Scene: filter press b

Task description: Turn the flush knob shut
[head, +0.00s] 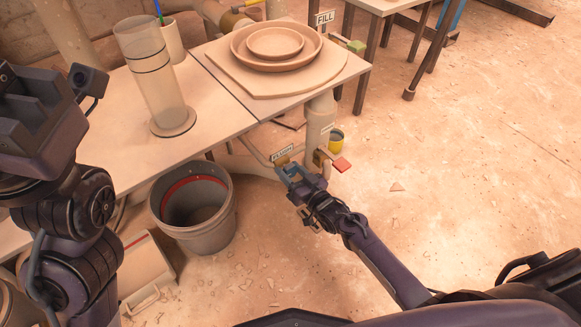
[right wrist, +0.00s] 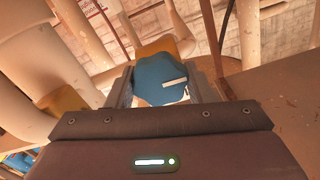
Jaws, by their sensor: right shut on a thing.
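The flush knob (right wrist: 160,80) is a blue faceted knob with a white pointer mark, seen in the right wrist view between my two fingers. The pointer lies nearly level, tilted slightly. My right gripper (right wrist: 165,88) is shut on the knob, a finger on each side. In the head view my right gripper (head: 290,173) reaches the pipe beneath the table edge, just under the FLUSH label (head: 282,154); it largely covers the knob there. My left gripper (head: 35,115) is raised at the left edge, far from the knob; its fingertips do not show clearly.
A red-handled valve (head: 342,164) sits close right of my right gripper on the vertical pipe (head: 320,118). A grey bucket (head: 222,215) stands on the floor to the left. The table (head: 210,125) overhangs the pipework. The floor at right is mostly clear.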

